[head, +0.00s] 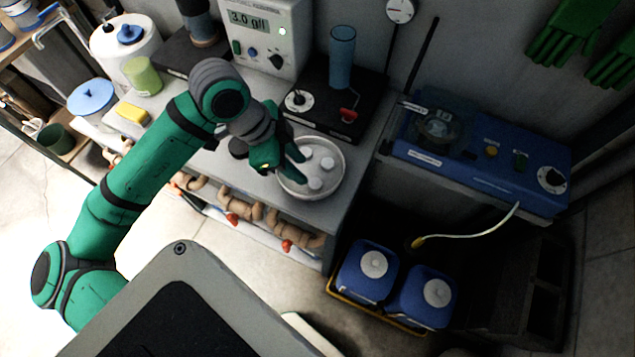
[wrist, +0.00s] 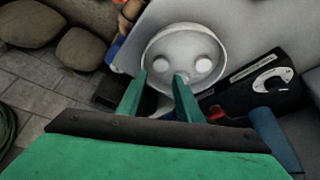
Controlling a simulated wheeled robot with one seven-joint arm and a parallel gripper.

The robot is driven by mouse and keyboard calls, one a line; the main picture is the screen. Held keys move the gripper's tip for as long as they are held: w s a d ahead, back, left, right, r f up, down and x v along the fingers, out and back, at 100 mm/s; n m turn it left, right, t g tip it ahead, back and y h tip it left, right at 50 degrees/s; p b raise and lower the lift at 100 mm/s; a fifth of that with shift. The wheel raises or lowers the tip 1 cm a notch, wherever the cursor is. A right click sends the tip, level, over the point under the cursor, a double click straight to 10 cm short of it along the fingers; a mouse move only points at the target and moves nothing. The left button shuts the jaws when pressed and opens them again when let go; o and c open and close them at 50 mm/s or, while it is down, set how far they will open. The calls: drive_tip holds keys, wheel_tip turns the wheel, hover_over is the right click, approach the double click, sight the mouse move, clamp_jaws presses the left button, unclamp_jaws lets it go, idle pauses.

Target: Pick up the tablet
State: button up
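Several white round tablets lie in a shallow pale round dish (head: 340,182) on the grey bench. In the head view one tablet (head: 327,163) is at the right of the dish and another (head: 316,184) is nearer the front. My gripper (head: 296,166) is over the dish's left side, its fingers apart. In the wrist view the dish (wrist: 150,48) is ahead of the open fingers (wrist: 160,77). Two tablets show clearly, left (wrist: 161,65) and right (wrist: 203,65). A third (wrist: 182,79) is partly hidden by the right fingertip; I cannot tell if they touch.
A meter box (head: 262,35) is at the back. A yellow sponge (head: 132,113) and green cup (head: 143,76) are left. Pipes (head: 250,212) run below the bench.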

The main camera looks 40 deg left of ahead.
sight(314, 184)
drive_tip(key=shift+x, duration=4.1)
drive_tip(key=shift+a, duration=0.15)
drive_tip(key=c, duration=0.7)
